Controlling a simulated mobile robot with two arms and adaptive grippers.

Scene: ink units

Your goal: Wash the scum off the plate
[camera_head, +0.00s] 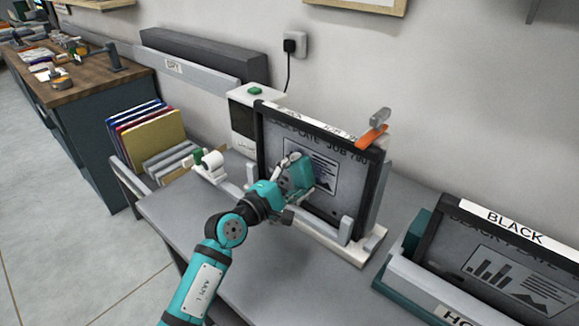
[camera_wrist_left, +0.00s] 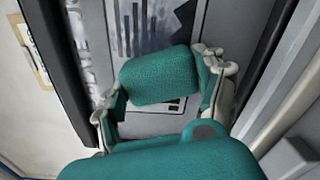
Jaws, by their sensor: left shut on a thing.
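The plate (camera_head: 345,205) is a grey sheet in a dark frame, marked "BLACK PLATE JOB", with a printed chart. It stands upright in a pale holder (camera_head: 350,250) on the grey bench. My left gripper (camera_head: 305,173) is in front of the plate's middle, shut on a teal sponge (camera_wrist_left: 158,75). The sponge covers part of the chart. I cannot tell whether it touches the plate. The plate's face (camera_wrist_left: 150,125) looks mottled grey, partly hidden behind the sponge. My right gripper is not in view.
An orange-handled tool (camera_head: 371,136) rests at the frame's top right corner. A second framed plate labelled "BLACK" (camera_head: 510,270) stands in a holder at right. A white box (camera_head: 243,125) and coloured folders (camera_head: 148,140) are left. Bare bench lies in front.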

